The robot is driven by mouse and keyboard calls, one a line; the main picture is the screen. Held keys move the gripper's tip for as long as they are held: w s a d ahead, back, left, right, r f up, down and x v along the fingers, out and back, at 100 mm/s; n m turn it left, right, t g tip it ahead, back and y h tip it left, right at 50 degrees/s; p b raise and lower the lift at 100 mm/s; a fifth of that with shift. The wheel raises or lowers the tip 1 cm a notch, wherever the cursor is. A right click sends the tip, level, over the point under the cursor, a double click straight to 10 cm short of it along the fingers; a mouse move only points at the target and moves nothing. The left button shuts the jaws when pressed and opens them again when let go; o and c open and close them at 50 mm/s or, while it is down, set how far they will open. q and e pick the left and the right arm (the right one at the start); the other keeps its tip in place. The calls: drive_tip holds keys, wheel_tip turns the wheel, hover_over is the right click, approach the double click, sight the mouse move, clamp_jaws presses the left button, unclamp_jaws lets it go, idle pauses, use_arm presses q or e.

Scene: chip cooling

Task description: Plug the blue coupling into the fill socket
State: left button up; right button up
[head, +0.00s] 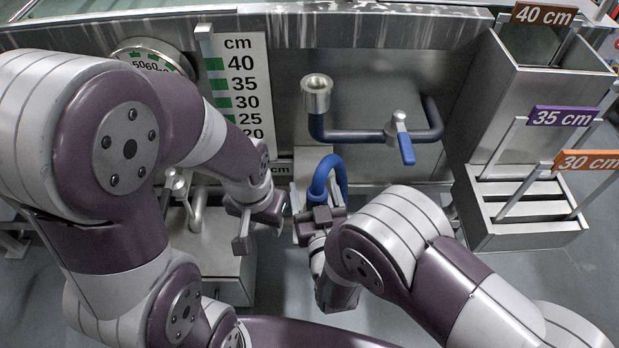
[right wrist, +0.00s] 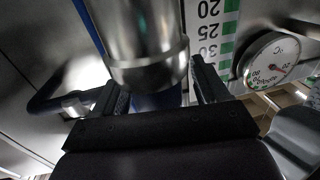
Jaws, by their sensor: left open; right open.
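The fill socket (head: 317,95) is a metal cup standing upright on a dark blue pipe against the tank wall. The blue hose (head: 328,175) arches up just below the socket, by my right gripper (head: 320,218). In the right wrist view, a metal cylinder (right wrist: 145,45), seemingly the hose's coupling, with a blue part (right wrist: 157,100) at its end, lies between the spread fingers of my right gripper (right wrist: 160,90). Contact cannot be made out. My left gripper (head: 262,220) is open and empty, left of the hose.
A blue-handled valve (head: 404,145) sits on the pipe right of the socket. A level scale (head: 240,85) and a round dial (head: 150,58) are on the left. A metal rack (head: 525,215) with height signs stands on the right. My arms hide the lower left.

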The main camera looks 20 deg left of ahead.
drive_tip(key=shift+w+a, duration=0.1)
drive_tip(key=shift+w, duration=0.15)
drive_tip(key=shift+s+d+r, duration=0.25)
drive_tip(key=shift+s, duration=0.2)
drive_tip(key=shift+c, duration=0.7)
use_arm(q)
drive_tip(key=shift+r, duration=0.15)
use_arm(e)
drive_tip(key=shift+w+f, duration=0.1)
drive_tip(key=c, duration=1.1)
